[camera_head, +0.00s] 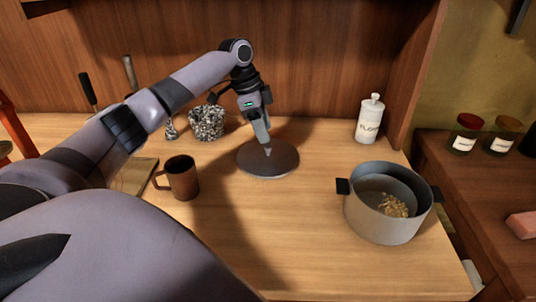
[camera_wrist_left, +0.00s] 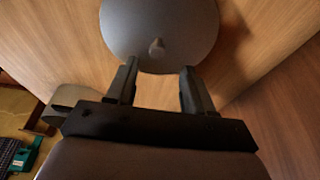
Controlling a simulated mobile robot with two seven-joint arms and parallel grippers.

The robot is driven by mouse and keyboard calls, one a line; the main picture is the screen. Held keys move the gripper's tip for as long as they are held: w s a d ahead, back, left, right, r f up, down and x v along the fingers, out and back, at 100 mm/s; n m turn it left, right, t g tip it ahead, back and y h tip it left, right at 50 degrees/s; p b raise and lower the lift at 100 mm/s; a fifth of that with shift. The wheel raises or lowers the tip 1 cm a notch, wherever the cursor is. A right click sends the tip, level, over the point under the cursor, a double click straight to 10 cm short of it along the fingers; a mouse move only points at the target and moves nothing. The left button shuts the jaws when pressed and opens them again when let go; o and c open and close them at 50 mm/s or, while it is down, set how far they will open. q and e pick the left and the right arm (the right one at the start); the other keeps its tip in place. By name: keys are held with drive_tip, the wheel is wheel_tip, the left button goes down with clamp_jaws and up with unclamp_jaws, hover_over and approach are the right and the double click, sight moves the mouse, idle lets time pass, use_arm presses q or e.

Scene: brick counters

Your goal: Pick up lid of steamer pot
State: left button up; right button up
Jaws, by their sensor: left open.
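The round grey lid (camera_head: 268,161) lies flat on the wooden counter, left of the steamer pot. In the left wrist view the lid (camera_wrist_left: 160,25) shows at the top with its small knob (camera_wrist_left: 157,46) near its lower edge. My left gripper (camera_head: 264,140) is above the lid, pointing down. Its fingers (camera_wrist_left: 158,88) are open and empty, with the knob just beyond and between the fingertips. The grey steamer pot (camera_head: 378,222) stands open at the right, with yellowish food inside. My right gripper does not show.
A brown mug (camera_head: 182,178) stands left of the lid. A speckled pot (camera_head: 206,122) is behind it. Jars with red (camera_head: 465,132) and brown (camera_head: 502,135) lids are on the right counter.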

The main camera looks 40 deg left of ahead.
sight(268, 146)
use_arm(q)
drive_tip(key=x, duration=0.4)
drive_tip(key=shift+s+f, duration=0.3)
drive_tip(key=shift+s, duration=0.05)
clamp_jaws()
